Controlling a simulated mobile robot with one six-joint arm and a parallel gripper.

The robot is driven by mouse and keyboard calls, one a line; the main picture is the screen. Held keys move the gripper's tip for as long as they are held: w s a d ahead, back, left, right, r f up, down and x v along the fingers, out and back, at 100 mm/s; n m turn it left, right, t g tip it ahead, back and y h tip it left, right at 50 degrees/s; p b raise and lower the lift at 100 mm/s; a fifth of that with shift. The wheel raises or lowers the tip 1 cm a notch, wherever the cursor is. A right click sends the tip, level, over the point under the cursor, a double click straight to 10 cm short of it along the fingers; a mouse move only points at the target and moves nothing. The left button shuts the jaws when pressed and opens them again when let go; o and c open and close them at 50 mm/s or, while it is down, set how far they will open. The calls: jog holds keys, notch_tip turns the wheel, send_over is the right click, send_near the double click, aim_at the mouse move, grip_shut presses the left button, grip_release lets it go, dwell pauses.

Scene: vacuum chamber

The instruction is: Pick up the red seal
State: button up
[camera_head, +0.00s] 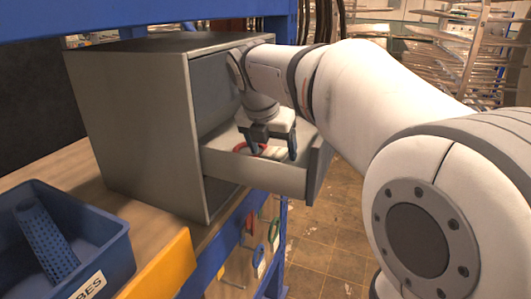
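The red seal (239,147) is a thin red ring inside the open grey drawer (254,175). Only parts of its curve show; a gripper finger and the drawer's front wall hide the rest. My gripper (273,150) points down into the drawer from above. Its two fingers are apart, one in front of the seal and the other to the right of it. The gripper looks open. I cannot tell whether a finger touches the seal.
The drawer juts from a grey cabinet (135,120) on a wooden shelf. A blue bin (105,262) with a perforated blue tube (45,240) stands at lower left. A blue beam (150,15) runs overhead.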

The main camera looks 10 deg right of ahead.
aim_at(274, 151)
jog(key=c, duration=1)
jog(key=shift+w+r, duration=0.1)
jog(key=shift+r, duration=0.05)
jog(key=shift+d+r, duration=0.15)
jog(key=shift+r, duration=0.05)
jog(key=r, duration=0.6)
jog(key=shift+w+d+r, duration=0.2)
jog(key=shift+w+r, duration=0.05)
jog(key=shift+w, duration=0.05)
jog(key=w+d, duration=0.6)
jog(key=d, duration=0.1)
jog(key=w+d+p, duration=0.1)
jog(key=w+d, duration=0.6)
